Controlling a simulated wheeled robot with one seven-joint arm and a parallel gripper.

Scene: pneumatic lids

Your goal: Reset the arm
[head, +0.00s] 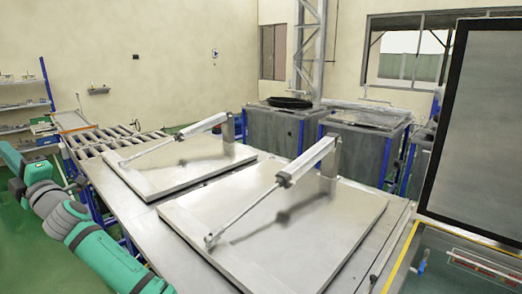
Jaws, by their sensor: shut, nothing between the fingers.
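My arm (68,217), with green and grey links, rises from the bottom left of the head view and runs out past the left edge. My gripper is not visible in this view. Two flat metal lids lie on the long metal worktop: a near lid (325,232) and a far lid (155,180). A pneumatic cylinder slants down over each one: the near cylinder (305,163) and the far cylinder (205,125). Each runs from an upright post to its lid. Both lids look flat and lowered. My arm shows to the left of the worktop.
A roller conveyor (118,137) stands behind the far lid. Grey tanks (268,130) stand at the back. A dark-framed panel (478,125) rises at the right, above a glass-like enclosure (465,265). Shelves (22,93) stand at the far left. Green floor shows at the lower left.

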